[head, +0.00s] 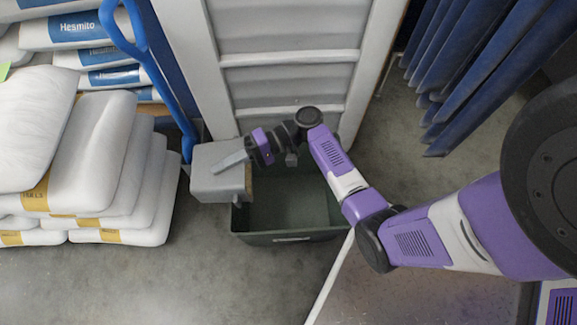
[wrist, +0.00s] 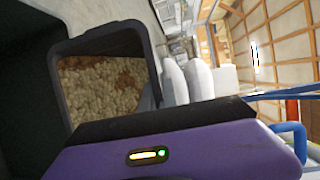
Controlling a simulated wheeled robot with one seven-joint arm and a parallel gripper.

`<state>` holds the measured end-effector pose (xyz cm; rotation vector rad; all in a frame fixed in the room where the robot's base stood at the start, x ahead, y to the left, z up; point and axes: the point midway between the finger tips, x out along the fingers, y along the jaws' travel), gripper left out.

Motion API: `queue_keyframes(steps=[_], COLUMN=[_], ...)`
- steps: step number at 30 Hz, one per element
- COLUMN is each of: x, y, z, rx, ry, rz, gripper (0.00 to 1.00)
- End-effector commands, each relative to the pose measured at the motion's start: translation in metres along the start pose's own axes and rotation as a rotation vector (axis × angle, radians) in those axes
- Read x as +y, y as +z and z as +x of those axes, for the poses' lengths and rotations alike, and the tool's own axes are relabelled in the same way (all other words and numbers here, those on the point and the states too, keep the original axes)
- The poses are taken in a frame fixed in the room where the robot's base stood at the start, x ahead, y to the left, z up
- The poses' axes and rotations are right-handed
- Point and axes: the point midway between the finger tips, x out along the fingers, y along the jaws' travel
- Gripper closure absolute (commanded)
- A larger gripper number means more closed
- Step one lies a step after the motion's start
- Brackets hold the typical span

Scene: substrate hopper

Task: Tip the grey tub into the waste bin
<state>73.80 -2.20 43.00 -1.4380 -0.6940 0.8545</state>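The grey tub (head: 214,184) hangs beside and partly over the left rim of the waste bin (head: 290,238), a dark green open box on the floor. The tub looks tipped, with outer faces towards the head camera and a thin brown edge on its right. In the wrist view, the tub's dark rim (wrist: 146,62) frames pale and brown granules still inside. My gripper (head: 232,161) is at the tub's upper right side and appears shut on it; the far finger is hidden. The bin's visible floor looks empty.
White sacks (head: 122,165) are stacked on the left. A blue handle (head: 150,60) stands close behind the tub. A pale ribbed panel (head: 288,45) is behind the bin. Blue hanging strips (head: 480,60) are at the upper right. Floor in front of the bin is clear.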

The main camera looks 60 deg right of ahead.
Motion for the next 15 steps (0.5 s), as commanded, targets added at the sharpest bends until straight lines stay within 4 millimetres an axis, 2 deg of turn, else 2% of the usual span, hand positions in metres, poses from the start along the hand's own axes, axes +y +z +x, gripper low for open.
queue_keyframes(steps=[1,7,15], x=[0.008,0.012,0.004], y=[0.001,0.005,0.013], z=[-0.002,-0.014,-0.032], rx=[0.0,0.0,-0.001], ry=[-0.033,-0.155,-0.319], rz=[-0.014,-0.065,-0.133], gripper=[1.0,1.0,1.0])
